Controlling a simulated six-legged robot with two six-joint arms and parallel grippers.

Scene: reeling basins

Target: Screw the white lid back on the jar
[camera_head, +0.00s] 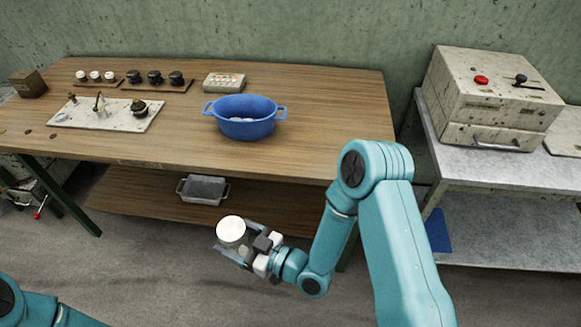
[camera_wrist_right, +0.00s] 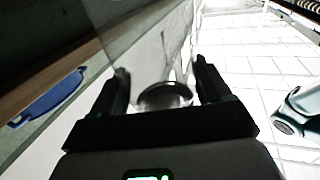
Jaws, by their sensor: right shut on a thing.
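A clear jar (camera_head: 236,245) with a round white lid (camera_head: 231,229) on its top is in front of the wooden table, in the air. My right gripper (camera_head: 238,252) is shut on the jar's body, below the lid. I cannot tell whether the lid is screwed tight. In the right wrist view the jar looks like a see-through shape (camera_wrist_right: 150,35) between the dark fingers of my right gripper (camera_wrist_right: 163,78). Part of my left arm shows at the bottom left of the head view; its gripper is out of view.
The wooden table (camera_head: 310,100) bears a blue basin (camera_head: 245,128), a speckled board (camera_head: 135,122) with small fittings, and rows of white and black knobs. A grey tray (camera_head: 203,189) sits on the lower shelf. A metal table (camera_head: 480,170) with a speckled machine (camera_head: 480,95) stands right.

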